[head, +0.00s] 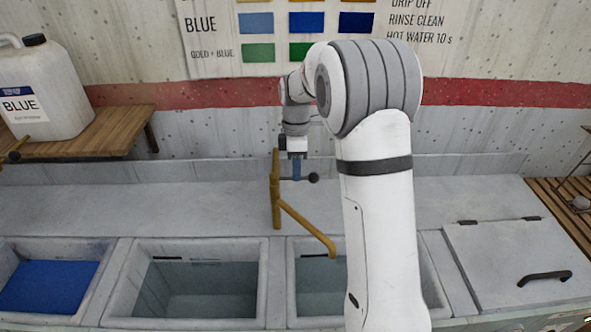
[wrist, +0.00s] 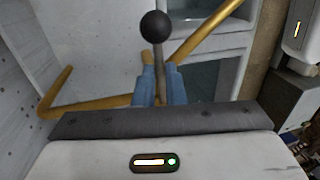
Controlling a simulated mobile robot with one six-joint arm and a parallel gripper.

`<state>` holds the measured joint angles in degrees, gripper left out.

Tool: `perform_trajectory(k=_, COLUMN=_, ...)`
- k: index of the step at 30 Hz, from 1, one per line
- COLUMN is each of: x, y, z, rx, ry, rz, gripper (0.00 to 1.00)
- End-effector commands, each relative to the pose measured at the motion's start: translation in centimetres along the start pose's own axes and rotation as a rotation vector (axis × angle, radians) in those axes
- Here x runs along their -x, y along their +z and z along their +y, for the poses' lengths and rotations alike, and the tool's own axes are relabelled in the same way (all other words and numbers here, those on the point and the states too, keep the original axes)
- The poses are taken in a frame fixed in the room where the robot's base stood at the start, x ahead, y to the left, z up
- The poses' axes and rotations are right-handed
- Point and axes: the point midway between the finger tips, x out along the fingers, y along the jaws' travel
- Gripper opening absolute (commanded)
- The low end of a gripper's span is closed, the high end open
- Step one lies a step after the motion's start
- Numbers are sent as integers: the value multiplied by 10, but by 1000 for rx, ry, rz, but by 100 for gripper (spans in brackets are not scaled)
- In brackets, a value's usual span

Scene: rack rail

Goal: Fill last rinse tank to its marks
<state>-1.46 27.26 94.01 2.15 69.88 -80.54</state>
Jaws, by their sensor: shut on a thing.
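A brass tap (head: 275,190) stands behind the tanks. Its spout (head: 308,229) slants right and ends over the right-hand open tank (head: 291,300), partly hidden behind my arm. My gripper (head: 296,176) is shut on the tap's lever, a thin rod with a black ball knob (head: 314,178). In the wrist view the blue fingers (wrist: 159,82) straddle the rod, with the knob (wrist: 155,27) beyond them. A dark mark (head: 312,256) shows on that tank's back wall. Its water looks pale and its level is hard to tell. No stream from the spout can be made out.
Another open tank (head: 262,302) stands left of it, with a tank of blue liquid (head: 48,287) farther left. A lidded tank (head: 510,252) with a black handle is at right. A white jug labelled BLUE (head: 45,90) stands on a wooden shelf (head: 110,128).

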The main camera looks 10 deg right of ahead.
Motion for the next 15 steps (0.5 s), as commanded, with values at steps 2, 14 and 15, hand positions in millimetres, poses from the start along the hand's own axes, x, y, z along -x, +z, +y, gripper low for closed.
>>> perform_trajectory(k=2, x=2, y=-2, z=1, rx=10, ry=6, rz=0, gripper=0)
perform_trajectory(k=14, x=2, y=-2, z=2, rx=16, ry=7, rz=-1, gripper=11)
perform_trajectory(k=15, x=2, y=-2, z=2, rx=16, ry=7, rz=-1, gripper=14)
